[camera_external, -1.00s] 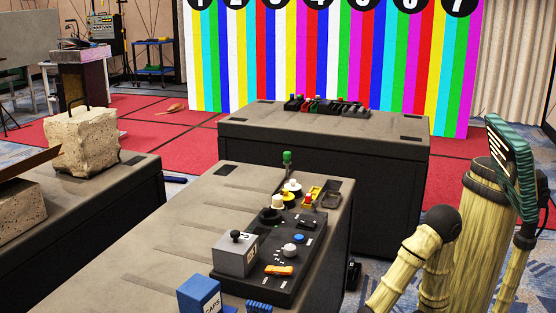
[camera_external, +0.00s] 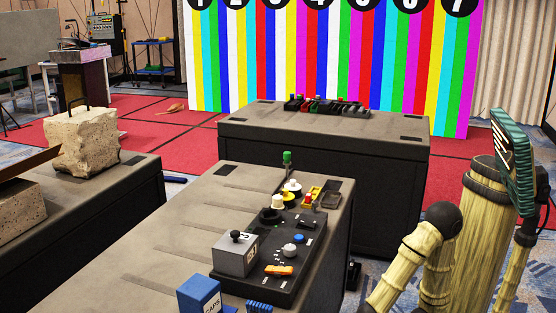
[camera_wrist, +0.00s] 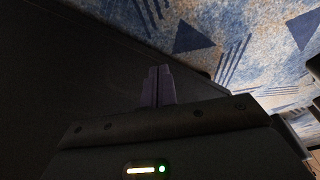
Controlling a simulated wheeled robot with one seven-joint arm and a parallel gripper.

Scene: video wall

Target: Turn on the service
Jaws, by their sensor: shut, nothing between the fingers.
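A black control panel (camera_external: 291,268) lies on the near grey-topped case. It carries a grey box (camera_external: 236,255) with a black knob on top, an orange rocker switch (camera_external: 279,270), a white knob (camera_external: 290,250) and a blue button (camera_external: 299,238). Which control is the service one cannot be read. Behind the panel are a green-topped lever (camera_external: 287,158) and red and yellow controls (camera_external: 309,200). My gripper (camera_wrist: 157,72) shows in the wrist view, its two dark fingers together and empty, beside a dark surface and above carpet. My gripper cannot be made out in the external view.
A blue box marked CAPS (camera_external: 199,296) sits at the near case's front. A second case (camera_external: 325,140) with a row of controls stands behind, before the striped video wall (camera_external: 330,65). A stone block (camera_external: 86,143) stands on the left case. Red floor lies beyond.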

